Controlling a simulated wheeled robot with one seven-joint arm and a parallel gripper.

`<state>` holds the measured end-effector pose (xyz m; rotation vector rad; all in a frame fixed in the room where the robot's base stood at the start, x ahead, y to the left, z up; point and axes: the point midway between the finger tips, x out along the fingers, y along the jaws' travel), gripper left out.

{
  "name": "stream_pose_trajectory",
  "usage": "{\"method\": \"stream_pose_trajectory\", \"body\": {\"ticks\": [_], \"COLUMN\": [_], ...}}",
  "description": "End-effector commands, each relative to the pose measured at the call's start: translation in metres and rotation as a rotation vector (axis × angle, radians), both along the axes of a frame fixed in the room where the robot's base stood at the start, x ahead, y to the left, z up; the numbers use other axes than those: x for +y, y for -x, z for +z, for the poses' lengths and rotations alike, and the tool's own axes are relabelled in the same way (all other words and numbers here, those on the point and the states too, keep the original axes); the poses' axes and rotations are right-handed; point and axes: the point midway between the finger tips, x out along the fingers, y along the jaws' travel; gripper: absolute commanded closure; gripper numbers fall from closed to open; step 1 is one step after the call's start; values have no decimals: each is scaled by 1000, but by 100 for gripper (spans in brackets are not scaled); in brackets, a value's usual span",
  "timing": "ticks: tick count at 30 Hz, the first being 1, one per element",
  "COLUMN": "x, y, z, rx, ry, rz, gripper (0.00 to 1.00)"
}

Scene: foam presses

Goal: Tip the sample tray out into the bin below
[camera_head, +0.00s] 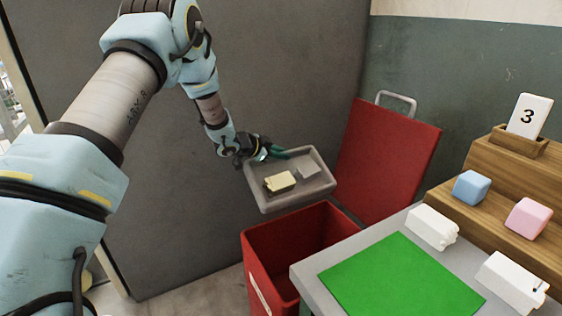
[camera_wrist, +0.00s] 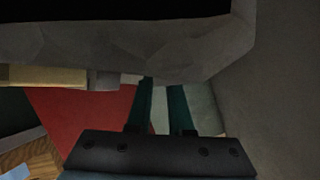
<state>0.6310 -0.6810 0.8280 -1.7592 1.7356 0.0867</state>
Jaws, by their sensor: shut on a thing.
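The grey sample tray (camera_head: 304,196) hangs in the air above the open red bin (camera_head: 262,254). A cream block (camera_head: 280,182) and a smaller grey block (camera_head: 307,171) are in the tray, which looks somewhat tilted in the head view. My gripper (camera_head: 270,153) is shut on the tray's far-left edge. In the wrist view the teal fingers of my gripper (camera_wrist: 161,90) reach the grey tray (camera_wrist: 140,48), and part of the cream block (camera_wrist: 42,77) shows at left. The exact grip contact is hard to see. The bin's floor is hidden.
The bin's red lid (camera_head: 385,152) stands open behind it against the wall. A grey table with a green mat (camera_head: 400,278) is right of the bin. White machines (camera_head: 433,227) and wooden steps (camera_head: 515,178) with blue and pink blocks stand further right. A dark panel (camera_head: 150,220) is behind my arm.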

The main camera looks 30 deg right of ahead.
Motion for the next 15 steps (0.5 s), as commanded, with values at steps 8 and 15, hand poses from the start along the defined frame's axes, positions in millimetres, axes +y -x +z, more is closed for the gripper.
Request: {"method": "stream_pose_trajectory", "body": {"ticks": [8, 15], "x": [0, 0], "y": [5, 8], "z": [6, 13], "rx": [-62, -113], "ry": [7, 12], "rz": [-1, -1], "gripper": [100, 100]}}
